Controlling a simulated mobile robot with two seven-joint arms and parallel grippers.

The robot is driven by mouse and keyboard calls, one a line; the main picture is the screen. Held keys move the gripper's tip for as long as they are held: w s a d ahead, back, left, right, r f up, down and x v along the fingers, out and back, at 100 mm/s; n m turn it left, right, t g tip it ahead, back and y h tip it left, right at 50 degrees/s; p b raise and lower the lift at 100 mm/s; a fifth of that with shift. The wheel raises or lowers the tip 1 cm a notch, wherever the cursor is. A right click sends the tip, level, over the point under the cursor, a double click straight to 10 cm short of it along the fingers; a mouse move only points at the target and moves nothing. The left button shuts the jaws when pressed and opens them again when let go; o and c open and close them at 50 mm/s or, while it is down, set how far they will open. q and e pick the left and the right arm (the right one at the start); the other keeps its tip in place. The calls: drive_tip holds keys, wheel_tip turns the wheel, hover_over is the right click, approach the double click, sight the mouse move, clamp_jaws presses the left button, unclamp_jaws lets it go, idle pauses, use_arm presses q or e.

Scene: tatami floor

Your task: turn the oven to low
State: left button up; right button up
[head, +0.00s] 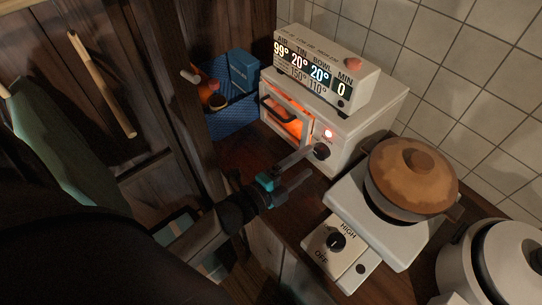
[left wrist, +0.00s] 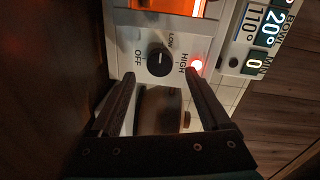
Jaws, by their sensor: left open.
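The white oven (head: 365,128) stands on the counter against the tiled wall, its window glowing orange. Its dark round knob (head: 321,151) is on the front, below a lit red lamp (head: 328,133). In the left wrist view the knob (left wrist: 160,60) is ringed by OFF, LOW and HIGH labels; I cannot tell surely which its pale mark points to. My left gripper (head: 311,160) is open and empty, just in front of the knob. In the left wrist view the knob lies between and a little beyond the fingertips (left wrist: 160,84). My right gripper is not in view.
A display box (head: 355,90) sits on the oven. A hot plate (head: 350,195) with a lidded pot (head: 410,175) and its own knob box (head: 336,243) stand to the right. A blue basket (head: 232,118) stands left of the oven. A white cooker (head: 490,262) is at lower right.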

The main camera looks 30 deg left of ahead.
use_arm(q)
drive_tip(key=v, duration=1.1)
drive_tip(key=shift+a, duration=0.1)
